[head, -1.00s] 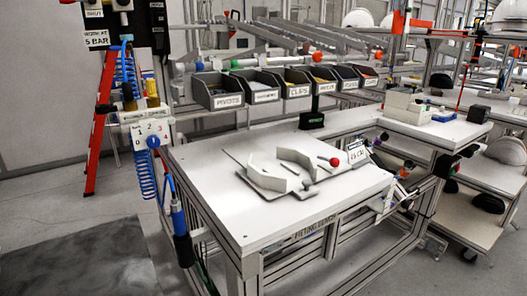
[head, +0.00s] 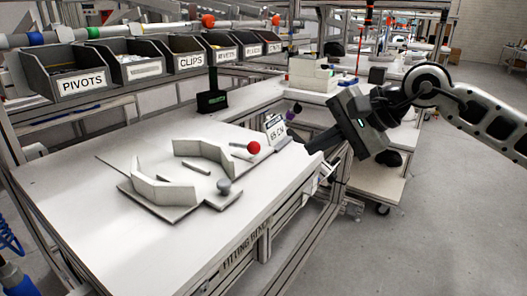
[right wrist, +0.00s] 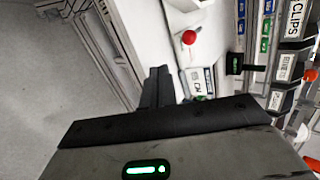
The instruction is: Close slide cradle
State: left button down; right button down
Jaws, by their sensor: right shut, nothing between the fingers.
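The slide cradle (head: 160,195) sits on the white fitting bench. It has two curved, faceted walls facing each other with a gap between them. A red ball knob (head: 254,148) stands at its right end, near the far wall (head: 205,160). A grey ball knob (head: 224,186) stands beside the near wall. My right gripper (head: 318,146) is shut and empty, over the bench's right edge, to the right of the red knob and apart from it. In the right wrist view the shut fingers (right wrist: 157,88) point toward the bench, with the red knob (right wrist: 189,37) beyond them. My left gripper is not in view.
A small label stand (head: 275,129) stands between the red knob and my right gripper. Several labelled bins (head: 85,80) line the back. A dark box (head: 211,102) and white boxes (head: 310,75) stand at the back right. The bench's near left surface (head: 75,220) is clear.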

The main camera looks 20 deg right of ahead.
aim_at(261, 161)
jog(key=shift+n+h, duration=0.3)
jog(key=shift+h, duration=0.2)
jog(key=x, duration=0.3)
jog(key=d+p+x, duration=0.1)
jog(key=x, duration=0.2)
jog(key=w+p+x, duration=0.1)
jog(key=x, duration=0.1)
jog(key=shift+w+f, duration=0.1)
jog(key=shift+w, duration=0.25)
jog(key=shift+w+a+p, duration=0.25)
jog(key=shift+w, duration=0.3)
jog(key=shift+w+a+p, duration=0.2)
jog(key=shift+w+a, duration=0.1)
jog(key=shift+w, duration=0.25)
jog(key=shift+w+a, duration=0.3)
jog(key=shift+w, duration=0.25)
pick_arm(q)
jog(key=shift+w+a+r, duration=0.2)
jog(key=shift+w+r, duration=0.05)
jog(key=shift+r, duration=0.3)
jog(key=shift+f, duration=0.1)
